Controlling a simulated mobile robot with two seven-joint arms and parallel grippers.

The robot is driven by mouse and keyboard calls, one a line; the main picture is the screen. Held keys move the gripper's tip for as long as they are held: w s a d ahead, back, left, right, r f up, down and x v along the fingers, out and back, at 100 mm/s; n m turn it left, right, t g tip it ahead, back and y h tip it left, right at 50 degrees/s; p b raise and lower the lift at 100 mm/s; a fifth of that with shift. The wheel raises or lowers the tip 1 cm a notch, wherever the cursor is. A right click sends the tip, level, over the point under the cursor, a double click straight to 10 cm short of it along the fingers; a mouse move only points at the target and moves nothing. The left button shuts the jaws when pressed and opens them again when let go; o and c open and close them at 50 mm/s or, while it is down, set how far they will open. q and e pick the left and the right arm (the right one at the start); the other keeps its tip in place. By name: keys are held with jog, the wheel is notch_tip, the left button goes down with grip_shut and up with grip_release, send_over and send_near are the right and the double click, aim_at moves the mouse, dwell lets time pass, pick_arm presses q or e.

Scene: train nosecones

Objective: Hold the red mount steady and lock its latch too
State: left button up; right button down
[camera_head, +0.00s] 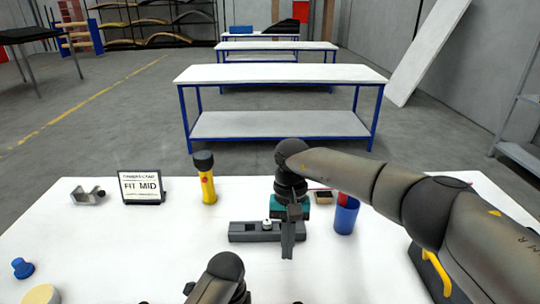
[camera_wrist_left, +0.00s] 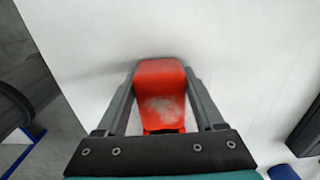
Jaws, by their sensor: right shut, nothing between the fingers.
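The red mount (camera_wrist_left: 160,85) shows in the left wrist view, between the two fingers of my left gripper (camera_wrist_left: 160,78). A finger lies against each side of it. A pale worn patch marks its face; I cannot make out its latch. The mount and the left gripper's fingers do not show in the head view, where only part of my left arm appears at the bottom. My right gripper (camera_head: 288,250) is shut and empty, pointing down at a dark grey fixture (camera_head: 252,234) with a white knob, and it hides part of it. I cannot tell whether they touch.
On the white table (camera_head: 130,245) stand a sign reading FIT MID (camera_head: 141,187), a yellow flashlight (camera_head: 206,180), a grey bracket (camera_head: 88,196) and a blue cup (camera_head: 345,215) holding something red. A blue knob (camera_head: 22,268) lies at left. The left-middle tabletop is clear.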

pick_arm(q)
jog(key=o, duration=0.5)
jog(key=shift+c, duration=0.2)
